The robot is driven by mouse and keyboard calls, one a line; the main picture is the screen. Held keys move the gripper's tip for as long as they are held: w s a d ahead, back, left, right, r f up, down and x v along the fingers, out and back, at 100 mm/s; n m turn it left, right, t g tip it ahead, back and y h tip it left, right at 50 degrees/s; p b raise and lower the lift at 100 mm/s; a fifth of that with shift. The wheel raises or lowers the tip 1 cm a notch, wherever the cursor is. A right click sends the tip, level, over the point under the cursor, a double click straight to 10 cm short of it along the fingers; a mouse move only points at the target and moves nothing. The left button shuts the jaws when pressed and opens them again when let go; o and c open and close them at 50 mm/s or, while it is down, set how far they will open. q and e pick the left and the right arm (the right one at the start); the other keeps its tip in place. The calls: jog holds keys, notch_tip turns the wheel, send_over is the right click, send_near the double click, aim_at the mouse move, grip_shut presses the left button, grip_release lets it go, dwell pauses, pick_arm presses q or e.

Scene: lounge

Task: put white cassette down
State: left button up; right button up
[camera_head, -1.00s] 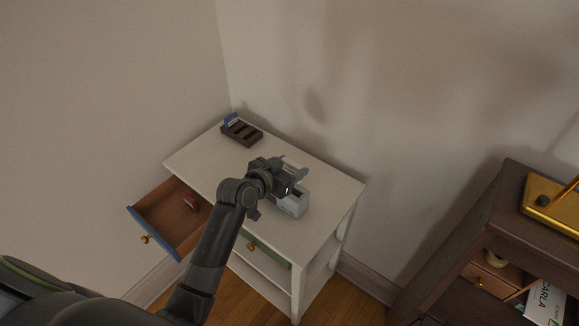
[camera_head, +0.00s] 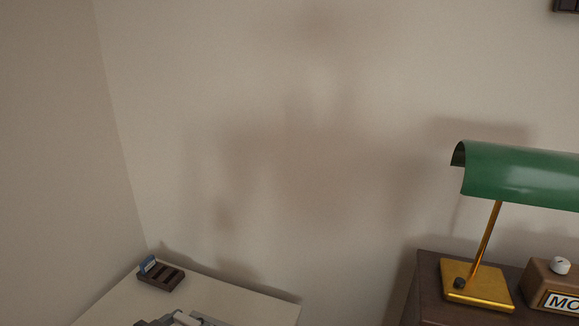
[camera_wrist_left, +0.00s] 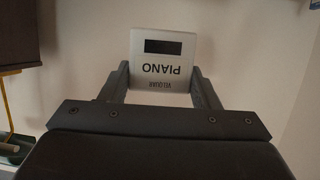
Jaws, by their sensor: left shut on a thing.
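The white cassette (camera_wrist_left: 163,62) has a dark window and the words PIANO and VELOUR, upside down in the left wrist view. My left gripper (camera_wrist_left: 160,82) is shut on it, with one finger at each side edge. In the head view only a grey and dark cluster shows at the bottom edge, over the white table (camera_head: 245,300); I cannot tell its parts apart. A dark slotted rack (camera_head: 168,279) stands at the table's back left, with a blue cassette (camera_head: 148,264) upright in its left end. My right gripper is not in view.
A dark wooden cabinet (camera_head: 430,290) stands at right, bearing a brass lamp with a green shade (camera_head: 525,175) and a wooden block (camera_head: 555,285) with a white knob. The table top right of the rack looks bare. The open drawer is out of view.

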pick_arm(q)
jog(key=s+r+m+h, duration=0.1)
jog(key=s+r, duration=0.3)
jog(key=s, duration=0.3)
jog(key=shift+s+d+g, duration=0.3)
jog(key=shift+d+g, duration=0.1)
jog(key=shift+d, duration=0.05)
jog(key=shift+a, duration=0.15)
